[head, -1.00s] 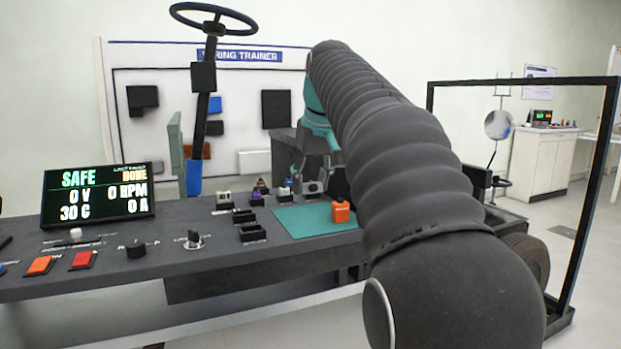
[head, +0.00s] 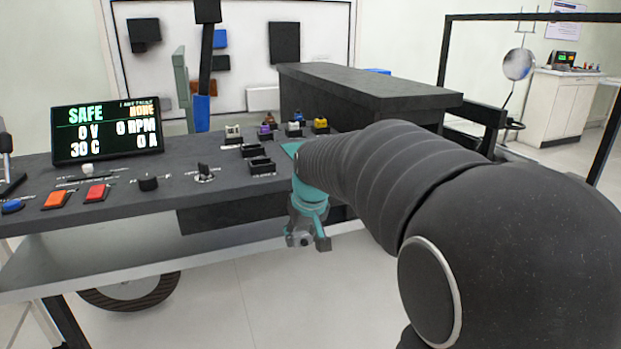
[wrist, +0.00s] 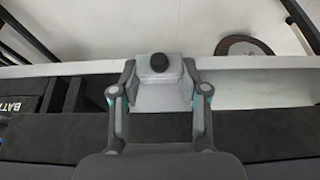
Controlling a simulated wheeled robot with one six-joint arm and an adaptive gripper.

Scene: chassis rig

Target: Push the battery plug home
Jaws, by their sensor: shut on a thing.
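My gripper (wrist: 160,95) has its two grey fingers on either side of a light grey block with a round black end (wrist: 160,85), which looks like the plug. In the head view my gripper (head: 307,241) hangs low in front of the bench's front edge, and the block is too small there to make out well. A dark part with a cut-off label reading "BATT" (wrist: 14,106) lies at the left of the wrist view, apart from the block. No battery socket shows clearly. My arm hides part of the bench.
The dark bench (head: 120,215) carries a screen reading SAFE (head: 105,130), a red button (head: 96,192), an orange button (head: 55,199) and knobs. Small coloured connectors stand near its back. A long dark box (head: 365,88) is behind them. Open floor lies in front.

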